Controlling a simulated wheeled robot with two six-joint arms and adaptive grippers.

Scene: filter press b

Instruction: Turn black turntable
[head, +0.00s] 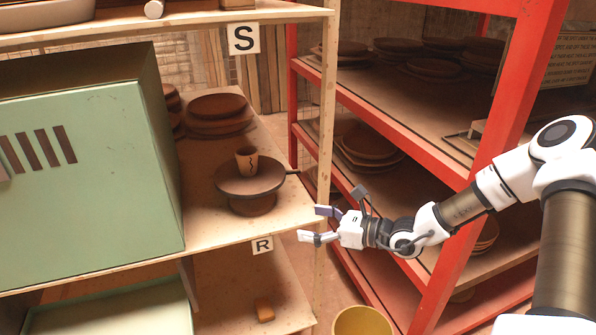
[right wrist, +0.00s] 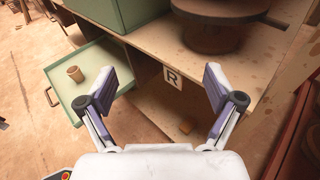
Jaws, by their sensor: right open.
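The dark turntable (head: 250,180) stands on the wooden shelf marked R, with a round flat top on a narrower base. A short dark handle (head: 291,171) sticks out from its right side. A small brown cup (head: 246,160) with a dark squiggle stands on top. The turntable also shows at the top of the right wrist view (right wrist: 214,22), where its upper part is cut off. My right gripper (head: 318,225) is open and empty, in front of the shelf's right edge, right of and below the turntable, apart from it. My left gripper is not in view.
A green cabinet (head: 90,165) stands left of the turntable. Stacked brown plates (head: 218,115) lie behind it. A wooden post (head: 326,120) rises at the shelf's right corner. A red rack (head: 420,145) stands at the right. A yellow bucket (head: 362,322) is below.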

